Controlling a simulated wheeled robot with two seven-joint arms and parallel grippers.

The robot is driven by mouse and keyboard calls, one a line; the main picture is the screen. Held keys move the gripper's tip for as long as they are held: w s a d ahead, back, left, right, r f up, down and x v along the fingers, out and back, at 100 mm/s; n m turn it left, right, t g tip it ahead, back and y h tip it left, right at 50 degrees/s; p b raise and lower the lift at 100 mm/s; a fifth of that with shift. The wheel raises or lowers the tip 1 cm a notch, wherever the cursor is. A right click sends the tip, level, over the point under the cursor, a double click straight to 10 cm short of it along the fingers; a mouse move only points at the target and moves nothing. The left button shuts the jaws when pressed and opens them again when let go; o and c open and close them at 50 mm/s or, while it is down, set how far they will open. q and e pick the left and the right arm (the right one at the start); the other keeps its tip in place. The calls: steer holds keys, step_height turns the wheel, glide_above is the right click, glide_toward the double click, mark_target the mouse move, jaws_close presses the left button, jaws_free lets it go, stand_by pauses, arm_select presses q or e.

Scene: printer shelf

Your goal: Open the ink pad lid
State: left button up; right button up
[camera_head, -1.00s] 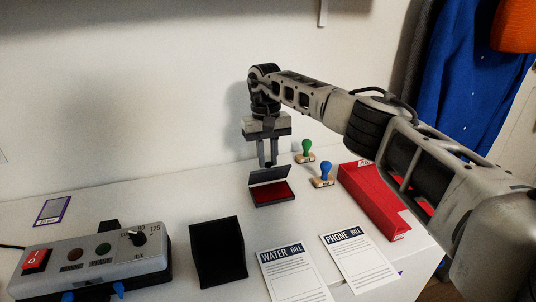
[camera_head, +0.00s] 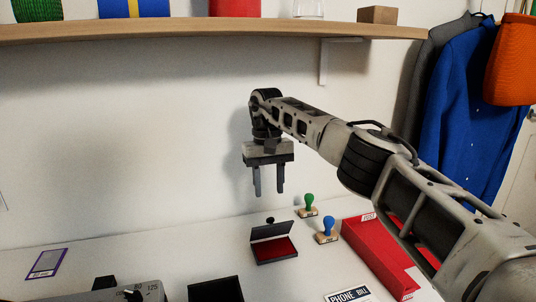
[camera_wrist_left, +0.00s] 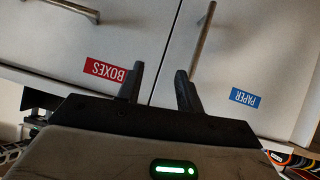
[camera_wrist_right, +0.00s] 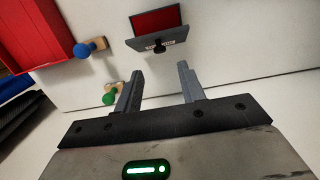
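The ink pad (camera_head: 276,250) sits on the white table with its dark lid (camera_head: 270,231) raised and its red pad showing. A small black knob stands at the lid's top edge. My right gripper (camera_head: 268,192) is open and empty above and behind the pad, apart from the lid. In the right wrist view the ink pad (camera_wrist_right: 157,22) and its lid (camera_wrist_right: 160,42) lie beyond my open fingers (camera_wrist_right: 160,85). My left gripper (camera_wrist_left: 160,80) is open and empty, facing cabinet doors labelled BOXES and PAPER; it is not in the head view.
A green stamp (camera_head: 308,204) and a blue stamp (camera_head: 327,230) stand right of the pad. A red box (camera_head: 375,255) lies farther right. A black holder (camera_head: 216,290) and a grey control box (camera_head: 125,293) are at the front. A wooden shelf (camera_head: 210,27) hangs above.

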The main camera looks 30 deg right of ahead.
arm_select(q)
steer(key=p, duration=0.2)
steer(key=a+r+p, duration=0.1)
steer(key=p, duration=0.1)
steer(key=shift+s+r+m, duration=0.15)
steer(key=shift+s+m, duration=0.05)
steer(key=shift+m, duration=0.1)
arm_select(e)
step_height(320, 180, up, 9)
steer(key=shift+w+f, duration=0.15)
steer(key=shift+w, duration=0.3)
arm_select(q)
steer(key=shift+d, duration=0.1)
arm_select(e)
steer(key=shift+d, duration=0.1)
